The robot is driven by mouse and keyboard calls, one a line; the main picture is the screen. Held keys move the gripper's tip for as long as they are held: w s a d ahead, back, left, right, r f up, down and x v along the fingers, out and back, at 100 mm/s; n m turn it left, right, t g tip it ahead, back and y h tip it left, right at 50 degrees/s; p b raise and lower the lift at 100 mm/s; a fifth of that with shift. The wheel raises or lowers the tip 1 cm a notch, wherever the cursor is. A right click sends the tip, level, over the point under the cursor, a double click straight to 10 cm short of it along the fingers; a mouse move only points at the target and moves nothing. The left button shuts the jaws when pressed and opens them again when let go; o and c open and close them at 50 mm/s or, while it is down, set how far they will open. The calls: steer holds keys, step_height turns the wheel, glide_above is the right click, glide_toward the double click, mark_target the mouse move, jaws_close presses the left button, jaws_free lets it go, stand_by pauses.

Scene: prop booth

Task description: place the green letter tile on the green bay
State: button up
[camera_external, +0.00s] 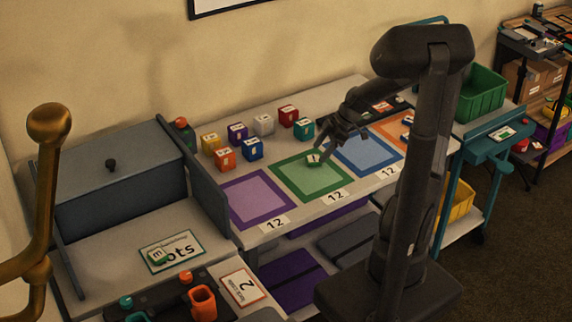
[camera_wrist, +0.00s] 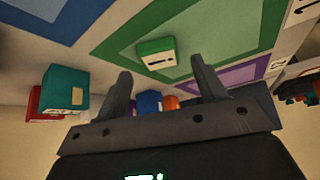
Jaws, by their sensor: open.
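A small green tile with a white top and a dark mark (camera_external: 315,159) sits on the green bay (camera_external: 292,188), towards its back right part. In the wrist view the green tile (camera_wrist: 155,51) lies on the green bay (camera_wrist: 225,50), just beyond my fingertips. My gripper (camera_external: 325,143) is above and beside it, with its fingers apart and nothing between them; the fingers also show in the wrist view (camera_wrist: 160,70).
A purple bay (camera_external: 258,220) is left of the green bay; a blue bay (camera_external: 368,168) and an orange bay (camera_external: 425,150) are to the right. Several coloured blocks, including a teal one (camera_external: 303,127), stand behind the bays. A grey box (camera_external: 120,190) stands left.

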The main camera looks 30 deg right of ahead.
steer(key=v, duration=0.8)
steer(key=s+a+r+m+t+h, duration=0.1)
steer(key=s+a+r+m, duration=0.3)
steer(key=s, duration=0.4)
steer(key=s+a+r+m+t+h, duration=0.1)
steer(key=s+a+r+m+h, duration=0.2)
steer(key=s+r, duration=0.6)
steer(key=s+a+r+m+t+h, duration=0.1)
steer(key=s+a+r+m+h, duration=0.1)
steer(key=s+a+r+m, duration=0.4)
steer(key=s+a, duration=0.2)
steer(key=a, duration=0.1)
steer(key=shift+s+r+m, duration=0.2)
steer(key=shift+m, duration=0.1)
